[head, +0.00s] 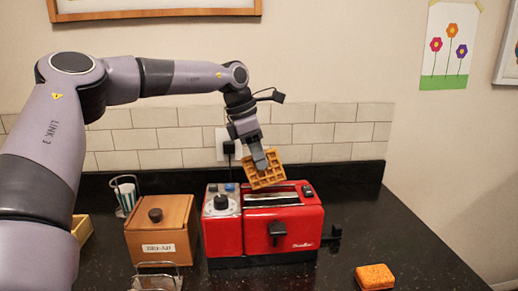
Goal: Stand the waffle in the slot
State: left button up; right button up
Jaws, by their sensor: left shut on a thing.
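The waffle (268,180) is a golden-brown grid piece, held tilted above the top of the red toaster (257,232). My left gripper (262,160) is shut on its upper part. The waffle's lower edge is over or close to the dark slot (275,197) in the toaster's top; I cannot tell whether any of it is inside. The toaster has a dark lever on its front and a dial at the left. My right gripper is not in view.
A wooden bread box (160,229) stands left of the toaster, with a wire rack (156,280) before it. A striped cup (126,195) is behind. An orange sponge-like block (374,277) lies front right. The dark counter (400,225) is clear to the right.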

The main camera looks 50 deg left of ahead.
aim_at(263, 186)
pick_arm(q)
jog(key=shift+f, duration=1.5)
jog(key=shift+f+b, duration=0.9)
jog(key=shift+f, duration=0.25)
jog(key=o, duration=1.2)
jog(key=shift+r, duration=0.1)
jog(key=shift+r+p, duration=0.9)
jog(key=shift+r, duration=3.55)
